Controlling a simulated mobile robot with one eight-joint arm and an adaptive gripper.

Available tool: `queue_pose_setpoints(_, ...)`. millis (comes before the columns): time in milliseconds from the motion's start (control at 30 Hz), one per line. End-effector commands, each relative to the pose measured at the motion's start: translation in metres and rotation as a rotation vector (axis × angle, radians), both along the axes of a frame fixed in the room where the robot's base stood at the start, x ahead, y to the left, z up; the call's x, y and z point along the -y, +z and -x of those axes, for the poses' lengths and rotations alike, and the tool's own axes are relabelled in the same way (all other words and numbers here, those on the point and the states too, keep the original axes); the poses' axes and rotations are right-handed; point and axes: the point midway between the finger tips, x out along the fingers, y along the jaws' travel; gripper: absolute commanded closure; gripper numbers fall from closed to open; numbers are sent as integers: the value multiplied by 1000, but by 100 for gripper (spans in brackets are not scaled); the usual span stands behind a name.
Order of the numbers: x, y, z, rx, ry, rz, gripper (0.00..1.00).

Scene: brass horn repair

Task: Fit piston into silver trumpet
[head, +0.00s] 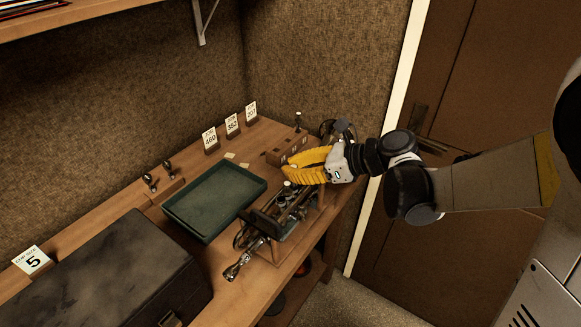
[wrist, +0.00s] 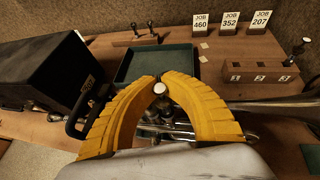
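My gripper (head: 286,174) has two yellow ribbed fingers that curve together over the silver trumpet. In the wrist view its fingertips (wrist: 159,76) nearly meet. The piston's white round cap (wrist: 159,88) shows at the fingertips, and it also shows in the head view (head: 287,184). The fingers look shut on the piston; its lower part is hidden. The silver trumpet (head: 241,268) lies in a wooden holder on the bench, its valve section under the gripper and partly covered by the fingers. Whether the piston is inside a valve casing I cannot tell.
A wooden block (wrist: 262,70) with numbered places stands behind, with another white-capped piston (wrist: 305,42) at its right end. A green tray (head: 213,200) lies left of the trumpet. A dark case (head: 110,275) fills the front left. Job cards (head: 232,124) stand behind.

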Motion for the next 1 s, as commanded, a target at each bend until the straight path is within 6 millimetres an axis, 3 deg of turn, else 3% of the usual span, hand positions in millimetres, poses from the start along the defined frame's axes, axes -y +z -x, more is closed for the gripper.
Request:
queue_pose_setpoints(400, 0, -10, 0, 0, 0, 0, 100)
queue_pose_setpoints(1000, 0, 12, 0, 0, 0, 0, 100)
